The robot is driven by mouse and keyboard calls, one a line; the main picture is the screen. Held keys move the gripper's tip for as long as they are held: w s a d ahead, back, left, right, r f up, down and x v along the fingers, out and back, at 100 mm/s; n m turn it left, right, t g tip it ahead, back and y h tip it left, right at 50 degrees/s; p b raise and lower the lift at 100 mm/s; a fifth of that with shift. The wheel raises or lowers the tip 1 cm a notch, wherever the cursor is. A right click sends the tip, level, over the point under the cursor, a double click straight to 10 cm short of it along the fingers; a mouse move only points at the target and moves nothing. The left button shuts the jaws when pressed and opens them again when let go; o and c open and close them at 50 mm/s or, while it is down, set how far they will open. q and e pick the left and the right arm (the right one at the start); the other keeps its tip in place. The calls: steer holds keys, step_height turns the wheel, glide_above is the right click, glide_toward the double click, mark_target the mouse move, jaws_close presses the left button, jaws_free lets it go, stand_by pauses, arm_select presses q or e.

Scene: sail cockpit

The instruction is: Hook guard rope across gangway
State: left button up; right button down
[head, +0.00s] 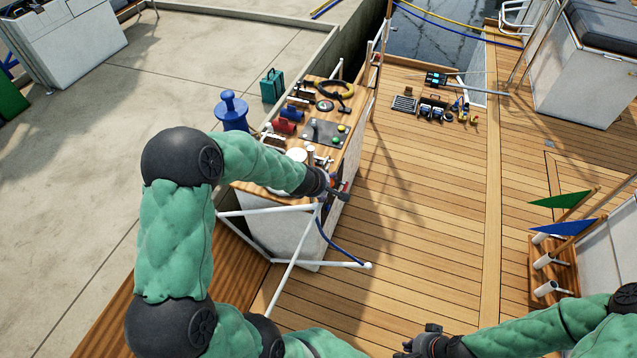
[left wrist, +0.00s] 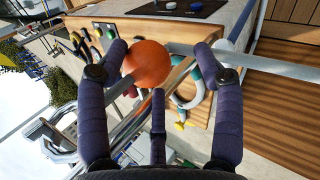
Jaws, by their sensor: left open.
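A blue rope (head: 338,243) hangs in a curve by the white rails at the gangway, its upper end close to my left gripper. My left gripper (head: 338,190) is over the deck-side edge of the wooden-topped counter. In the left wrist view its dark padded fingers (left wrist: 160,52) are spread open. An orange ball (left wrist: 147,63) shows between them, closer to the left finger; whether they touch is unclear. A white rail (left wrist: 270,65) runs behind the right finger. My right gripper (head: 428,342) is low over the deck, its fingers unclear.
The counter (head: 262,190) carries several tools and fittings. A white rail (head: 293,262) with a rounded end (head: 368,265) stands out over the deck. A rack with green and blue flags (head: 563,227) is at right. Tools lie farther back; the middle deck (head: 420,220) is clear.

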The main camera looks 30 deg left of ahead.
arm_select(q)
steer(key=v, duration=1.1)
steer(key=shift+r, duration=0.15)
steer(key=shift+s+d, duration=0.1)
steer(key=s+d+f+n+g+h, duration=0.25)
steer(key=d+f+n, duration=0.55)
steer(key=n, duration=0.4)
steer(key=s+d+f+n+g+h, duration=0.25)
steer(key=d+f+n, duration=0.55)
steer(key=n, duration=0.4)
steer(key=s+d+f+n+g, duration=0.1)
steer(key=s+d+f+n, duration=0.2)
steer(key=n, duration=1)
steer(key=s+d+f+n+g, duration=0.1)
steer(key=s+d+f+n, duration=0.3)
steer(key=f+n, duration=0.6)
steer(key=s+n, duration=0.2)
steer(key=n, duration=0.1)
steer(key=shift+s+d, duration=0.2)
steer(key=shift+s, duration=0.2)
